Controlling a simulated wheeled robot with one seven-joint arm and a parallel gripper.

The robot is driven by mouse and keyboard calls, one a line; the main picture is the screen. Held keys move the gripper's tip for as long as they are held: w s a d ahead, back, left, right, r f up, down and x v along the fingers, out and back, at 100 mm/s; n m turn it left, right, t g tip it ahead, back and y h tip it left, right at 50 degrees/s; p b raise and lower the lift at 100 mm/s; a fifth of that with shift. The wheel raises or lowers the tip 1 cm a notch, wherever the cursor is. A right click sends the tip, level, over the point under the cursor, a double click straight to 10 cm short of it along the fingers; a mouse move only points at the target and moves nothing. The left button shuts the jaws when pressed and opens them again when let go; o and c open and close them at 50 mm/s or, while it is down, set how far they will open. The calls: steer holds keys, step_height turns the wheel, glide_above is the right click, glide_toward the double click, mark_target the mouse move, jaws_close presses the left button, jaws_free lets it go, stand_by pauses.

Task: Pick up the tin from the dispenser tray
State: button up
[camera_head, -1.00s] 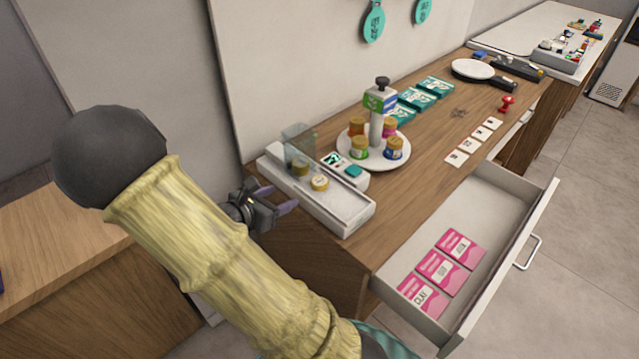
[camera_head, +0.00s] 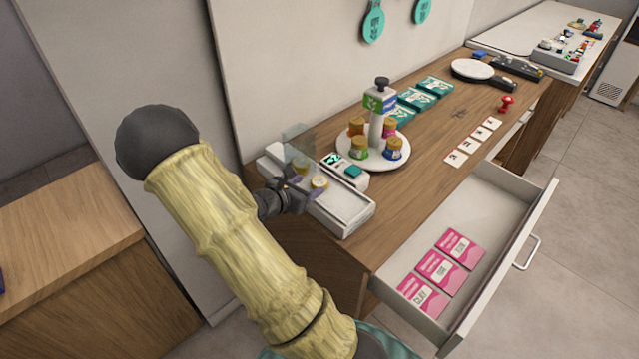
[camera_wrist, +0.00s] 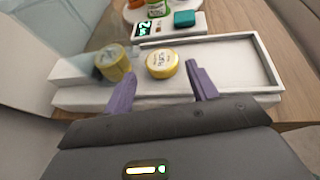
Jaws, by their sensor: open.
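The tin (camera_wrist: 161,64) is a small round yellow-lidded tin with a printed label. It lies on the dispenser tray (camera_wrist: 235,60), a long white tray with a raised rim. In the head view the tin (camera_head: 319,182) sits just beyond my gripper (camera_head: 300,190). My gripper (camera_wrist: 160,88) is open and empty, with its purple fingers on either side of the tin's near side in the wrist view. The tin is a little ahead of the fingertips. A second yellow-lidded tin (camera_wrist: 113,62) stands to the left, behind the clear cover of the dispenser.
The dispenser's display unit (camera_head: 345,170) stands along the tray's far side. Behind it a white round carousel (camera_head: 400,160) holds several small jars. An open drawer (camera_head: 500,205) with pink packets juts out at the right. Counter beyond the carousel is partly clear.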

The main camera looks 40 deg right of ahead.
mark_target(319, 182)
steer(key=shift+d, duration=0.15)
steer(key=p+x, duration=0.1)
steer(key=x, duration=0.4)
steer(key=shift+f, duration=0.15)
steer(key=c, duration=0.8)
